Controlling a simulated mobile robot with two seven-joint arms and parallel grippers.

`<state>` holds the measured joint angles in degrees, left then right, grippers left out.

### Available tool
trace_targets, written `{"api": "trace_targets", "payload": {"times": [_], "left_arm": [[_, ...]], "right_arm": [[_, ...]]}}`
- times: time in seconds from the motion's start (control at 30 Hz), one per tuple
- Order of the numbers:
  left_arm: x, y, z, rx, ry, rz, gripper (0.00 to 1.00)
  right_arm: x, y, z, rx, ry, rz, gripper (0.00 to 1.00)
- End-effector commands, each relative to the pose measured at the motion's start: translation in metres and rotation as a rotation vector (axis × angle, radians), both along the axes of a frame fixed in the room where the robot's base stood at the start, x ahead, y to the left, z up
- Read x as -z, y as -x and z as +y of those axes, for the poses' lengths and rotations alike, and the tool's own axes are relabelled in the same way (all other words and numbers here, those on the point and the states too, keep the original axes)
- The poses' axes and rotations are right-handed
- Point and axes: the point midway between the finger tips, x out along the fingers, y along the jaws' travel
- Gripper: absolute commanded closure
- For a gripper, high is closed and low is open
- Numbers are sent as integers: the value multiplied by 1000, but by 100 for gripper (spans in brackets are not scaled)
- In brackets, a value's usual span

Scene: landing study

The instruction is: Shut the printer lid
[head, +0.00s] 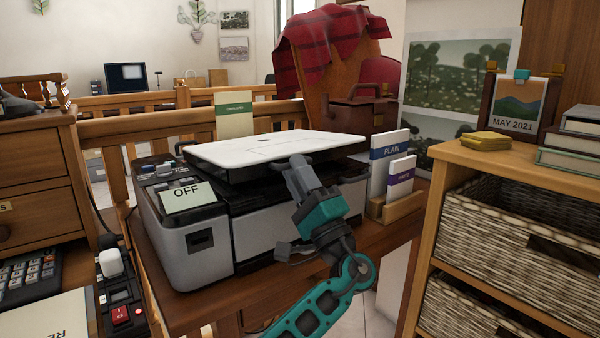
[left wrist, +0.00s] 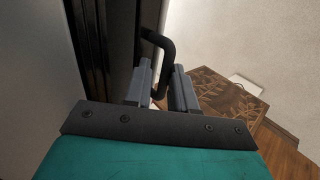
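The printer (head: 192,246) is a grey and black machine on a wooden desk. Its white lid (head: 270,147) is raised a little at the front, with a dark gap under it. My left gripper (head: 299,172) is at the lid's front edge. In the left wrist view, a dark bent handle (left wrist: 158,40) passes between the fingers of the left gripper (left wrist: 162,84), which sit close around it with little gap. The handle's far end is partly hidden by the fingers. My right gripper is in neither view.
An "OFF" note (head: 188,196) lies on the printer's left panel. A holder with "PLAIN" cards (head: 388,165) stands close to the right. A shelf with wicker baskets (head: 530,220) is farther right, and a wooden railing (head: 170,123) runs behind.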

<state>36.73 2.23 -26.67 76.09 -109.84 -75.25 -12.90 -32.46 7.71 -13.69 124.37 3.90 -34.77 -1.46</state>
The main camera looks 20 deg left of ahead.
Motion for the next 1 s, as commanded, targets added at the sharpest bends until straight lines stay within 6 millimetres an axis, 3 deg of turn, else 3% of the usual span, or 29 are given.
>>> {"api": "trace_targets", "payload": {"times": [0.07,0.27,0.7,1.0], "left_arm": [[2,-2,7,-9,7,7,77],[9,2,-1,-9,8,7,77],[65,39,-66,-1,1,3,77],[82,51,-85,-1,-1,-2,77]], "right_arm": [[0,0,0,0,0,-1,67],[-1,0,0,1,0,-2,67],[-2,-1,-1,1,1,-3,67],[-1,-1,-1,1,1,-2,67]]}}
